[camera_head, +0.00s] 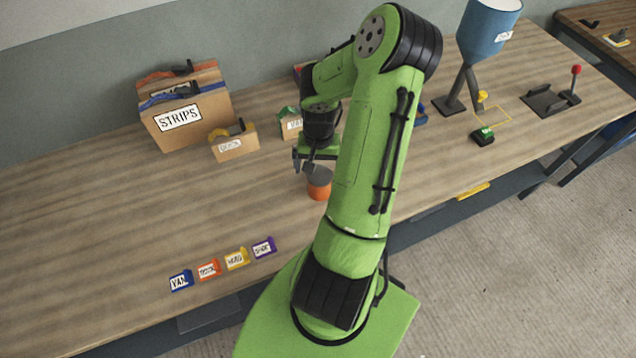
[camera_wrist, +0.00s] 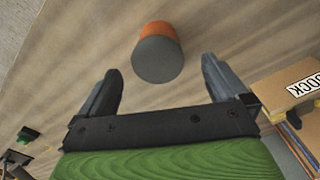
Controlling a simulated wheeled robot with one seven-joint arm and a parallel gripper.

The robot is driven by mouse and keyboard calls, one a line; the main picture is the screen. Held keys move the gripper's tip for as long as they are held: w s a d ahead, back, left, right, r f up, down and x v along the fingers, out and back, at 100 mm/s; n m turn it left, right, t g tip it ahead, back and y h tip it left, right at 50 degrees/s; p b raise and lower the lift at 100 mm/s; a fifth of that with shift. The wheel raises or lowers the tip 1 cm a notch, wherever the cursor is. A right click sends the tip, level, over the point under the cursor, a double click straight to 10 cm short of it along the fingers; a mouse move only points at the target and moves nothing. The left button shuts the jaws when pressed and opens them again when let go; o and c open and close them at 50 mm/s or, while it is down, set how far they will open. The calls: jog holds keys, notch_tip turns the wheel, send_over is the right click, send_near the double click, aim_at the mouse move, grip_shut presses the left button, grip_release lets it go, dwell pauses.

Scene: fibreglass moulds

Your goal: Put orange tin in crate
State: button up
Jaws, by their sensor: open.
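The orange tin (camera_head: 319,190) stands upright on the wooden bench, with a grey top and an orange lower part. In the wrist view the tin (camera_wrist: 158,56) lies ahead of the fingertips, roughly between their lines, with its grey top facing the camera. My gripper (camera_head: 307,165) is open and empty, just above and beside the tin in the head view. I cannot make out with certainty which container is the crate; part of the bench behind my arm is hidden.
A cardboard STRIPS box (camera_head: 190,122) and a smaller labelled box (camera_head: 234,146) stand at the back left. Another small box (camera_head: 291,126) is partly behind my arm. Several coloured label blocks (camera_head: 236,259) line the front edge. A blue hopper (camera_head: 487,35) stands right. The left bench is clear.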

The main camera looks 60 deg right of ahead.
aim_at(320, 185)
jog(key=f, duration=1)
jog(key=shift+s+d+f, duration=0.1)
jog(key=shift+d+f, duration=0.05)
jog(key=shift+d, duration=0.1)
jog(key=c, duration=1.4)
